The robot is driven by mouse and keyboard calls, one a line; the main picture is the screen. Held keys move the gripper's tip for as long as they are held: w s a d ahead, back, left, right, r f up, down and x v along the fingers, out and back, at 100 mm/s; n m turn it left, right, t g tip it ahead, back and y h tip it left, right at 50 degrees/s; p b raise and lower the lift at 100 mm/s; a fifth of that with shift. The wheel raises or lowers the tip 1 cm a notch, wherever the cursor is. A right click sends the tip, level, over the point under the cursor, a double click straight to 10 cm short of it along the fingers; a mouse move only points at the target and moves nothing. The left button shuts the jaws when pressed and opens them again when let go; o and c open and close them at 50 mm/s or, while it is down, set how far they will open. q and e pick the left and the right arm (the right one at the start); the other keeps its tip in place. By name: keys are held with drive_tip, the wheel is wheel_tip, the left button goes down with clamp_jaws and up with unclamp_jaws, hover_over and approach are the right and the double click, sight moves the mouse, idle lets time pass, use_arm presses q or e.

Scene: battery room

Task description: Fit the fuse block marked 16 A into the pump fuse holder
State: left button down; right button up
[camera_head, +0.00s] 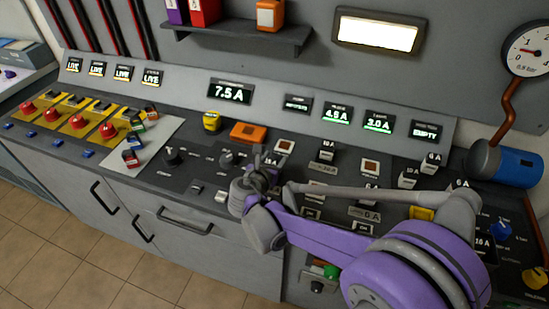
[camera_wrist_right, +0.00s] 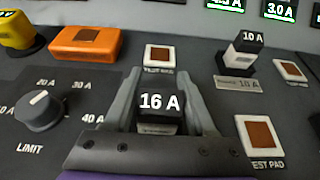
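The fuse block marked 16 A (camera_wrist_right: 161,102) has a black top and a paler lower part in the right wrist view. My right gripper (camera_wrist_right: 162,90) has one finger along each side of it, with no clear gap, and looks shut on it. In the head view, my right gripper (camera_head: 262,177) is over the middle of the sloping panel. A 16 A marking shows beside it there. I cannot tell whether the block is lifted or seated. The pump fuse holder's name is not readable. My left gripper is out of view.
An orange box (camera_wrist_right: 85,42), a LIMIT knob (camera_wrist_right: 40,110) and a 10 A block (camera_wrist_right: 240,50) surround my right gripper. Test pads (camera_wrist_right: 259,134) lie nearby. Further right in the head view are an EMPTY display (camera_head: 423,130), more fuse blocks (camera_head: 408,176) and a blue cylinder (camera_head: 517,166).

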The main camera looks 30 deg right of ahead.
drive_tip(key=shift+r, duration=0.1)
drive_tip(key=shift+p+v, duration=1.75)
drive_tip(key=shift+v, duration=3.7)
drive_tip(key=s+m, duration=0.1)
drive_tip(key=s+d+m+g+y, duration=0.1)
drive_tip(key=m, duration=0.1)
drive_tip(key=s+f+m+p, duration=0.1)
drive_tip(key=shift+s+d+m+g+y, duration=0.2)
drive_tip(key=shift+s+m+g+y, duration=0.1)
drive_tip(key=shift+s+y, duration=0.1)
drive_tip(key=s+m+y, duration=0.1)
drive_tip(key=s+m, duration=0.1)
drive_tip(key=s+m+g+y+p, duration=0.1)
drive_tip(key=s+m, duration=0.1)
drive_tip(key=m, duration=0.1)
drive_tip(key=s+f+m+y, duration=0.1)
drive_tip(key=s+m, duration=0.1)
drive_tip(key=shift+a+f+m+g, duration=0.1)
drive_tip(key=shift+a+m+g, duration=0.2)
drive_tip(key=shift+m, duration=0.1)
drive_tip(key=s+a+m+y+p, duration=0.2)
drive_tip(key=s+a+m+y, duration=0.3)
drive_tip(key=m, duration=0.8)
drive_tip(key=shift+s+a+y, duration=0.3)
drive_tip(key=shift+s+a, duration=0.05)
drive_tip(key=shift+s, duration=0.65)
